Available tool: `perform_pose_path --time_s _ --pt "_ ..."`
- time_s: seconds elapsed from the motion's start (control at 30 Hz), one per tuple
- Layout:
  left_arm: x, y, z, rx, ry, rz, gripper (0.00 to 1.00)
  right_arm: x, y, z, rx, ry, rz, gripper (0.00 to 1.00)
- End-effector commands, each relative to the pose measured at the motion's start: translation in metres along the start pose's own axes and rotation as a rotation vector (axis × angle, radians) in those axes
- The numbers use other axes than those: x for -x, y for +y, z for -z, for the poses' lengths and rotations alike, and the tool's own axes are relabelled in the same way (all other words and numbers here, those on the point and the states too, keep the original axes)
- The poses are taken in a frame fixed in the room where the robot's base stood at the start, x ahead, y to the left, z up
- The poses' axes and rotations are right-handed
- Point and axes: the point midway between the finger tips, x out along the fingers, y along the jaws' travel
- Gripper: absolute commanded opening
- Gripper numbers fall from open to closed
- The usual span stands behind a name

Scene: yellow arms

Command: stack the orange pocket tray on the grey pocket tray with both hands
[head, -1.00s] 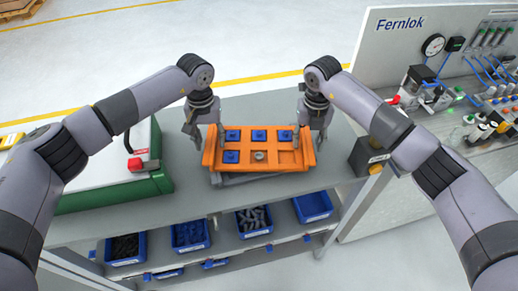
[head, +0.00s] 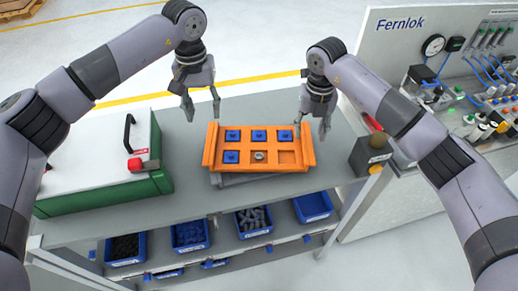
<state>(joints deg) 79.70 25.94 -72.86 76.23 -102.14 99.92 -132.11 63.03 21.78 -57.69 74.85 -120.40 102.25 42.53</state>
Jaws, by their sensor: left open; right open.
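The orange pocket tray (head: 259,168) rests on top of the grey pocket tray (head: 232,181) on the grey bench. Only a thin front strip of the grey tray shows, at a slight angle to the orange one; the rest is hidden. The orange tray holds several blue parts in its pockets, one round metal part (head: 259,156), and one empty pocket at front right. My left gripper (head: 203,117) is open and empty, above and behind the tray's left end. My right gripper (head: 314,125) is open and empty, above and near the tray's right end. Neither appears to touch the tray.
A green and white machine (head: 100,160) with a black handle stands to the left. A dark box (head: 369,157) stands at the bench's right end, near the Fernlok panel (head: 450,50). Blue bins (head: 190,235) sit on the shelf below the bench's front edge.

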Motion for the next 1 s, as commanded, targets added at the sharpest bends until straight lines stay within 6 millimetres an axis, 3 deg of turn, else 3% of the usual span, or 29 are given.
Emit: perform_pose_path --time_s 0.2,0.4,1.0 --pt "0.0 0.0 0.0 0.0 0.0 0.0 0.45 0.048 0.0 -0.001 0.001 -0.004 0.0 0.45" --pt "-0.001 0.0 0.0 0.0 0.0 0.0 0.45 0.071 0.0 0.0 0.0 -0.001 0.0 0.45" --pt "-0.001 0.0 0.0 0.0 0.0 0.0 0.45 0.076 0.0 0.0 0.0 0.001 0.0 0.45"
